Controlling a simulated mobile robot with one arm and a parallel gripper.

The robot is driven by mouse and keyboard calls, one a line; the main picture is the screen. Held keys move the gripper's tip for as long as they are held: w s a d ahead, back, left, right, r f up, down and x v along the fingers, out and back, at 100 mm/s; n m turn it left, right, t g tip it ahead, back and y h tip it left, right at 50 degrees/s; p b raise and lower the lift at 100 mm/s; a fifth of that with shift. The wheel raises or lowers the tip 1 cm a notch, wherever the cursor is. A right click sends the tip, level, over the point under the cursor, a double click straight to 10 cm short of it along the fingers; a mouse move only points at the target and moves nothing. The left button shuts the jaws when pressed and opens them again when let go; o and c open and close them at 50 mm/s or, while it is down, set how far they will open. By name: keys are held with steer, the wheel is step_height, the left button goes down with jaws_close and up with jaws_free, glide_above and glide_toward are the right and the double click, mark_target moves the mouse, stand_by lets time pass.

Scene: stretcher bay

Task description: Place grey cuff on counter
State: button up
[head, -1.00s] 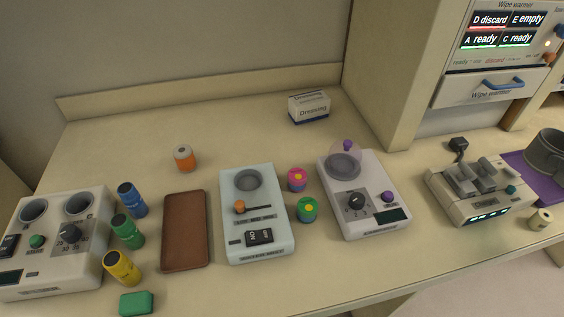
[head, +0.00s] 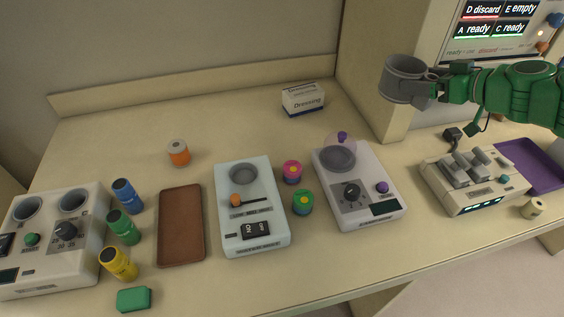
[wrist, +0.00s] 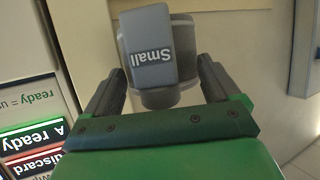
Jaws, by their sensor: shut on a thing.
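The grey cuff (head: 403,80) is a rolled band held in the air at the upper right of the head view, in front of the cabinet side. My gripper (head: 436,84) comes in from the right on a green arm and is shut on the cuff. In the wrist view the cuff (wrist: 156,55) sits between the two dark fingers (wrist: 160,88), with a tab reading "Small" upside down. The counter (head: 330,262) lies below, with the cuff clear above it.
A dressing box (head: 303,99) stands at the back. Several devices cover the middle, including a purple-knobbed unit (head: 357,190) and a lever unit (head: 473,180). The brown tray (head: 181,225) is empty. Free room lies behind the devices.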

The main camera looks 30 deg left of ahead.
steer(key=s+a+f+n+g, duration=0.3)
steer(key=s+a, duration=0.3)
steer(key=a, duration=0.6)
steer(key=s+a+f+n+g, duration=0.35)
steer(key=s+a, duration=0.25)
steer(key=a, duration=0.5)
steer(key=s+a+f+n+g, duration=0.2)
steer(key=s+a+f+g, duration=0.3)
steer(key=a, duration=0.7)
steer(key=shift+t, duration=0.75)
steer(key=shift+w+a+f, duration=1.3)
steer(key=shift+a+f, duration=0.2)
steer(key=shift+a, duration=0.35)
steer(key=shift+w+a+f, duration=1.35)
steer(key=shift+a+f, duration=0.1)
steer(key=shift+a, duration=0.35)
steer(key=shift+w+a+f, duration=1.3)
steer(key=shift+a+f, duration=0.2)
steer(key=shift+a, duration=0.35)
steer(key=shift+f, duration=1.45)
